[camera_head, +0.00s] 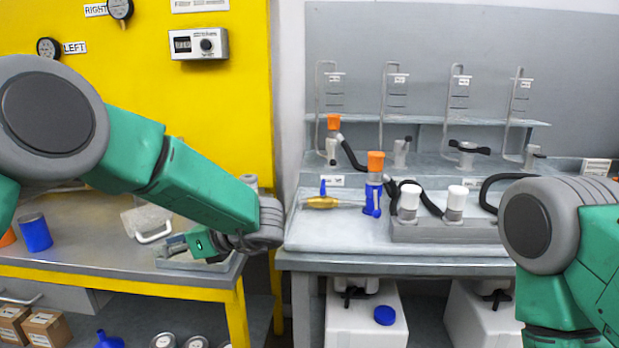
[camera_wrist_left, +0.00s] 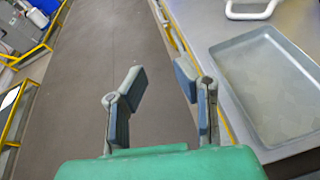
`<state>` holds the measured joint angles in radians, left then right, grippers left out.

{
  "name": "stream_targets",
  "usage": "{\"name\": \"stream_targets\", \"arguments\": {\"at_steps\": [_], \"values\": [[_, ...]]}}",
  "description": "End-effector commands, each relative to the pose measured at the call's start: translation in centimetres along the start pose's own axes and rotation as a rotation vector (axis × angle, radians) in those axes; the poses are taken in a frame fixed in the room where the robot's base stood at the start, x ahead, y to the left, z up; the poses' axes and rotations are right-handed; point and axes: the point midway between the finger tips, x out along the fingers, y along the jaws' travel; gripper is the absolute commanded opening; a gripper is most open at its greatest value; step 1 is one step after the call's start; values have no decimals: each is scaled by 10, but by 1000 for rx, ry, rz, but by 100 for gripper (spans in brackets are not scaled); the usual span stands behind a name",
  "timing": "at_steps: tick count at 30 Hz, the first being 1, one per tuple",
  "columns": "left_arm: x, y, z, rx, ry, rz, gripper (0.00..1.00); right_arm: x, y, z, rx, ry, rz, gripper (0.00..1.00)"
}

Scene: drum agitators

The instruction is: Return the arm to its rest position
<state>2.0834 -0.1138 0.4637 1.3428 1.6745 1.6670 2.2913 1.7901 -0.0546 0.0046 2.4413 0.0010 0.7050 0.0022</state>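My left arm reaches in from the upper left of the head view and bends at a grey joint near the middle. My left gripper (camera_head: 178,245) points back to the left, over the right end of the yellow-edged table (camera_head: 110,276). In the left wrist view its two fingers (camera_wrist_left: 160,76) are spread apart with nothing between them, above the floor beside the table edge. My right arm shows at the right edge of the head view, bent in front of the right bench; its gripper is out of the picture.
A shallow grey tray (camera_wrist_left: 270,85) lies on the table close beside the left gripper; a white handle (camera_wrist_left: 250,10) is beyond it. A blue cup (camera_head: 35,232) stands farther left. The right bench (camera_head: 340,238) holds orange- and white-capped bottles, a blue stand and a grey block.

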Motion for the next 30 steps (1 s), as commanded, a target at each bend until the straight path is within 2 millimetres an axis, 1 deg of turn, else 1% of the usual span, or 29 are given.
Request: {"name": "stream_targets", "arguments": {"at_steps": [1,5,8,11,14,17,18,20,21,22,23,24,26,27,28,29,30], "values": [[6,-1,-6,56,-16,-19,26,0,0,0,0,1,0,40],[18,-4,-18,237,-71,-87,26,0,0,0,0,1,0,40],[28,-8,-31,412,-125,-150,26,0,0,0,0,0,0,40],[40,-11,-50,634,-191,-220,26,0,0,0,0,0,0,40],[51,-12,-76,911,-275,-305,26,-1,0,0,0,0,0,40],[63,-5,-117,1288,-389,-414,26,-1,0,0,0,0,0,40],[68,2,-139,1473,-446,-468,26,-1,0,0,0,0,0,40],[74,18,-175,1770,-548,-560,26,-2,0,0,0,0,0,40],[76,33,-201,1970,-622,-627,26,-2,0,0,0,0,0,40],[77,47,-220,2116,-681,-681,26,-2,0,0,0,0,0,40],[78,62,-238,2254,-742,-736,26,-2,0,0,0,0,0,40],[78,83,-259,2420,-824,-809,26,-2,0,0,0,0,0,40],[78,118,-289,2646,-955,-931,26,-3,0,0,0,0,0,40],[76,143,-306,2777,-1048,-1018,26,-3,0,0,0,0,0,40],[75,163,-317,-2652,1039,1007,26,-3,0,0,0,0,0,40],[74,182,-327,-2527,1028,995,26,-3,0,0,0,0,0,40],[71,208,-338,-2369,1018,982,26,-3,0,0,0,0,0,40]]}}
